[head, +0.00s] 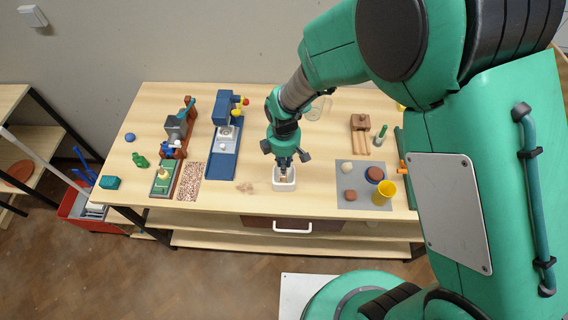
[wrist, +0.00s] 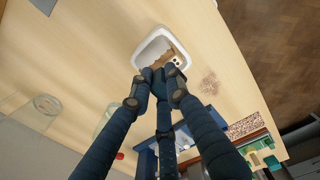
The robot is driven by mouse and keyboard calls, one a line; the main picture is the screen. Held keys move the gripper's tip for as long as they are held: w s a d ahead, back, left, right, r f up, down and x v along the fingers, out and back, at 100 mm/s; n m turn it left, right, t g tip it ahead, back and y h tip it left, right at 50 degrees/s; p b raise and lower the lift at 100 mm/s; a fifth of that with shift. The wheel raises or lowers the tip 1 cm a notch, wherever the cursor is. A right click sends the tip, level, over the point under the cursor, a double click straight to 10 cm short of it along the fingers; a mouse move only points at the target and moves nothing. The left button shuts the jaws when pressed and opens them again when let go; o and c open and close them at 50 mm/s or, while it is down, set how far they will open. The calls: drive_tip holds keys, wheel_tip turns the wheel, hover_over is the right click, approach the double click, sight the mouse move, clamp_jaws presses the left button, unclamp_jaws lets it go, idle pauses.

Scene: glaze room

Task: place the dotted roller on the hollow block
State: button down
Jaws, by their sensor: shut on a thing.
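My gripper (head: 284,164) points down at a white open-topped container (head: 292,186) near the table's front edge. In the wrist view its fingers (wrist: 165,72) are closed together at the rim of this container (wrist: 139,52). They are shut on a small pale and tan thing with dark dots (wrist: 173,61), which looks like the dotted roller; the fingers hide much of it. A brown block (head: 360,121) with a darker top sits on pale wooden bars, right of my gripper. It may be the hollow block, but I cannot tell for certain.
A green-handled tool (head: 381,133) stands beside the brown block. A grey mat (head: 347,196) at the right holds a yellow cup (head: 384,192) and round pieces. A blue machine (head: 224,108) and a speckled strip (head: 189,181) lie left. The table between container and mat is clear.

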drive_tip(key=c, duration=1.7)
unclamp_jaws()
drive_tip(key=shift+s+d+f, duration=0.2)
drive_tip(key=shift+s+f, duration=0.2)
drive_tip(key=shift+f, duration=0.15)
drive_tip(key=shift+o, duration=0.2)
drive_tip(key=shift+w+a+r, duration=0.1)
drive_tip(key=shift+w+r, duration=0.1)
drive_tip(key=shift+w, duration=0.1)
drive_tip(key=shift+r+p, duration=0.45)
drive_tip(key=shift+r, duration=0.35)
wheel_tip(320, 180, up, 12)
drive_tip(key=shift+f, duration=0.1)
